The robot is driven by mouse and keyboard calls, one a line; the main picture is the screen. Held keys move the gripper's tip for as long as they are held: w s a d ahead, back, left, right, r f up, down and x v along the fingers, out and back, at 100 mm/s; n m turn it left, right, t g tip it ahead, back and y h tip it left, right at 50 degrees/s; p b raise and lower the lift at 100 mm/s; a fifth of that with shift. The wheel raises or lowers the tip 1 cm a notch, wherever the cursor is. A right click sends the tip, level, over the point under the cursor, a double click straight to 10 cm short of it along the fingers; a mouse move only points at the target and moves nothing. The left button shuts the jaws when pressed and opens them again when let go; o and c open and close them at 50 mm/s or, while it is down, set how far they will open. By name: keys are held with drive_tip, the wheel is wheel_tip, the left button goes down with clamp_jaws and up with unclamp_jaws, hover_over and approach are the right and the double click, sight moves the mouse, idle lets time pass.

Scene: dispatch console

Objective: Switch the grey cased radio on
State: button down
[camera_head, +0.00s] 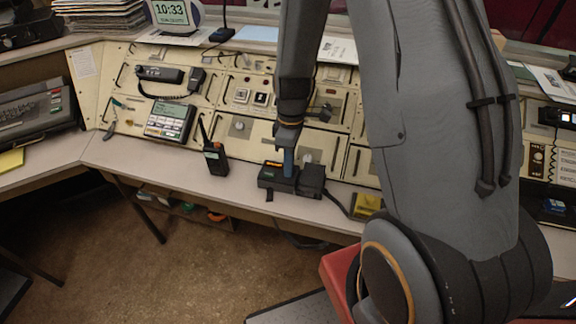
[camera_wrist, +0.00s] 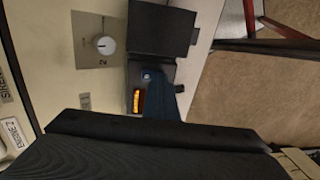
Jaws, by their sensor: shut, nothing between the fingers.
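A small dark grey cased radio (camera_head: 270,178) lies on the desk ledge in the head view, with a dark box (camera_head: 312,180) beside it on the right. I cannot tell whether the fingertips touch the radio. The dark box (camera_wrist: 160,28) also shows in the wrist view.
A handheld radio (camera_head: 215,158) with an antenna stands to the left on the ledge. A desk phone (camera_head: 171,121) and a corded handset (camera_head: 160,74) are on the console behind. A yellow pad (camera_head: 366,205) lies to the right. A white knob (camera_wrist: 105,45) is on the nearby panel.

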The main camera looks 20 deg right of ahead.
drive_tip(key=shift+f, duration=0.1)
drive_tip(key=shift+w+d, duration=0.5)
drive_tip(key=shift+w, duration=0.1)
drive_tip(key=shift+r, duration=0.2)
drive_tip(key=shift+r+p, duration=0.45)
drive_tip(key=shift+r, duration=0.05)
wheel_tip(320, 180, up, 13)
drive_tip(key=w, duration=0.1)
drive_tip(key=shift+w+d+b, duration=0.2)
drive_tip(key=shift+d+b, duration=0.15)
drive_tip(key=shift+d, duration=0.1)
